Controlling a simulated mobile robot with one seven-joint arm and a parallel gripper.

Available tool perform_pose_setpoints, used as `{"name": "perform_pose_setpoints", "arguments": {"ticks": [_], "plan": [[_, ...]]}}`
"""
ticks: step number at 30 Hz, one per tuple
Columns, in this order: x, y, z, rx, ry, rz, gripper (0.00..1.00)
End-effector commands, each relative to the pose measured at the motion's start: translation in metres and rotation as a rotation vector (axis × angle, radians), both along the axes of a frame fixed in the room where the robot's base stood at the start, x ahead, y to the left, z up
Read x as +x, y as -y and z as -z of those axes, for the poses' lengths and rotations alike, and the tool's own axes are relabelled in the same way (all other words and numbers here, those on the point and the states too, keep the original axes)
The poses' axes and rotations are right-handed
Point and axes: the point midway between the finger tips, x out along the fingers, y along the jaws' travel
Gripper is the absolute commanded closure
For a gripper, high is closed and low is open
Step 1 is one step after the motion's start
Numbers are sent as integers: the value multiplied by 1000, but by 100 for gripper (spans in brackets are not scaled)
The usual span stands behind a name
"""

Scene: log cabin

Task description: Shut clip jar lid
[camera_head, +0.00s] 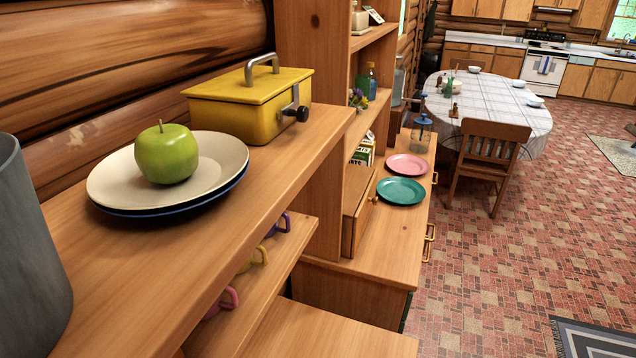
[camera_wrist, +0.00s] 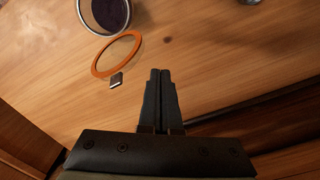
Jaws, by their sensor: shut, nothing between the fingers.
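In the wrist view, an open round jar (camera_wrist: 104,14) with a pale rim and dark contents stands at the top left, partly cut off by the frame edge. Beside its rim is the jar's lid (camera_wrist: 138,44), seen as an orange ring with wood showing through it. A small metal clip (camera_wrist: 116,80) sits at the ring's lower edge. My gripper (camera_wrist: 160,73) is shut and empty, its fingertips to the right of and below the ring, apart from it. My gripper does not show in the head view.
A wooden surface (camera_wrist: 230,55) is clear right of my fingers. A shiny object shows at its top edge. In the head view, a shelf holds a green apple (camera_head: 166,154) on plates and a yellow box (camera_head: 250,100). Plates (camera_head: 401,191) and a blue-topped container (camera_head: 423,122) stand lower.

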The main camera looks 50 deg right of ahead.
Motion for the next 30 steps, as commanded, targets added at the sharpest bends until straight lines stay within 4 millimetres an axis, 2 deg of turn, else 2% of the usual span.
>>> {"name": "perform_pose_setpoints", "arguments": {"ticks": [30], "plan": [[-43,18,0,0,-1,0,100]]}}
